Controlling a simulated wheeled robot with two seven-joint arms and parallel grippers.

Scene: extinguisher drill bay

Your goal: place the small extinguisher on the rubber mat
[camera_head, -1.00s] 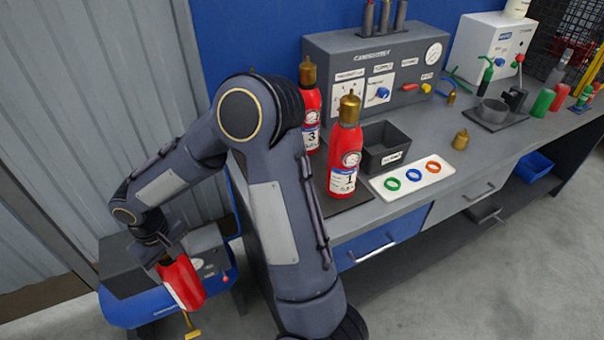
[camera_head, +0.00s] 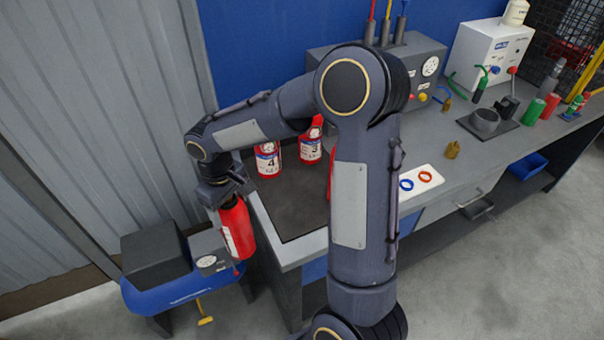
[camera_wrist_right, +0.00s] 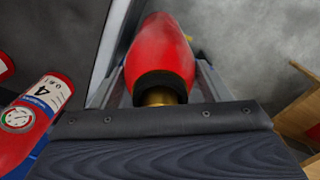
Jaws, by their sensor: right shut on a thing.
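The small red extinguisher (camera_head: 238,230) is in my right gripper (camera_head: 224,198), slightly tilted, just left of the bench's near left corner. In the right wrist view its red body (camera_wrist_right: 160,45) and brass neck (camera_wrist_right: 160,97) show between the fingers (camera_wrist_right: 160,88). The dark rubber mat (camera_head: 292,208) lies on the bench's left end, to the right of the held extinguisher. Red extinguishers marked 4 (camera_head: 268,162) and 3 (camera_head: 311,150) stand at its back; number 4 also shows in the right wrist view (camera_wrist_right: 32,112). My left gripper is out of view.
My right arm hides mid-bench and most of another red extinguisher (camera_head: 331,176). A white board with coloured rings (camera_head: 427,170) lies right of the arm. A blue stool-like unit with a dark box (camera_head: 155,257) stands below left. The mat's front part looks bare.

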